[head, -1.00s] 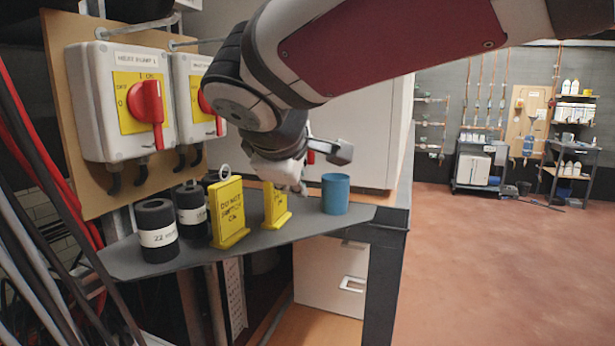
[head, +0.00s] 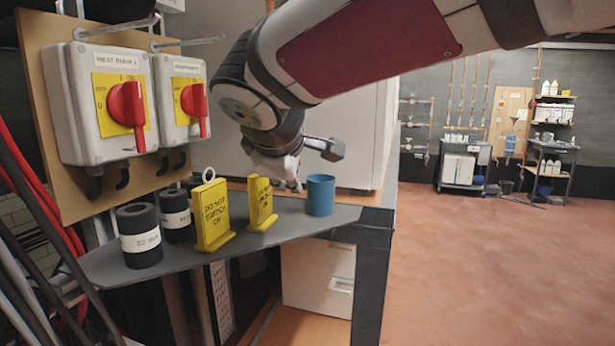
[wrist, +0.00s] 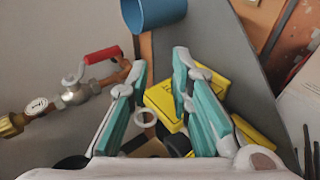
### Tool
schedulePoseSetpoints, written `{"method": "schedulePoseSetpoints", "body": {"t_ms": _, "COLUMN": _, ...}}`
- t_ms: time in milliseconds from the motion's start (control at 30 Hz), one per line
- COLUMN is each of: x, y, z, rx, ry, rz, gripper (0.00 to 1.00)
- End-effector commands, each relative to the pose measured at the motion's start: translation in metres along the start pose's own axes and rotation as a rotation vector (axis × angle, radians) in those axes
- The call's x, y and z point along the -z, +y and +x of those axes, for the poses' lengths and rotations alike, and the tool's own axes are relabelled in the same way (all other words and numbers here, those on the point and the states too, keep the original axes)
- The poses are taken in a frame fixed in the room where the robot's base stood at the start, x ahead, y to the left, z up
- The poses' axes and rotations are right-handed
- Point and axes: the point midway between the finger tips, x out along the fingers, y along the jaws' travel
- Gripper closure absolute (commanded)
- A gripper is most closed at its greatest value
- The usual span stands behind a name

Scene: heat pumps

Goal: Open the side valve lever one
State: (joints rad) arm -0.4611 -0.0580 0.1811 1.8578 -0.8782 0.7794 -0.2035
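The side valve (wrist: 75,92) shows in the wrist view at left, on a copper pipe against a grey surface. Its red lever (wrist: 102,55) lies roughly along the pipe, pointing to the upper right. My gripper (wrist: 159,66) is open, with its two teal-padded fingers apart and nothing held between them. The lever is just left of the left finger, apart from it in the picture; I cannot tell the depth between them. In the head view my gripper (head: 292,180) hangs over the shelf, beside the white cabinet, and the lever is hidden.
A blue cup (head: 320,195) stands on the grey shelf (head: 215,252), close to my gripper. Two yellow signs (head: 212,215) (head: 261,204) and black rolls (head: 139,235) stand to its left. Red-handled switch boxes (head: 108,103) hang behind. Open floor (head: 490,260) lies to the right.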

Motion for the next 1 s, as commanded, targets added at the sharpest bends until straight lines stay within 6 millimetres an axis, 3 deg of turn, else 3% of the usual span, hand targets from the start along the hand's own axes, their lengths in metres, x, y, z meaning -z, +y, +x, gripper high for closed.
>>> {"method": "schedulePoseSetpoints", "body": {"t_ms": 1000, "x": -0.127, "y": 0.0, "z": -0.028, "rx": 0.0, "ry": -0.003, "rz": 0.002, "gripper": 0.8}}
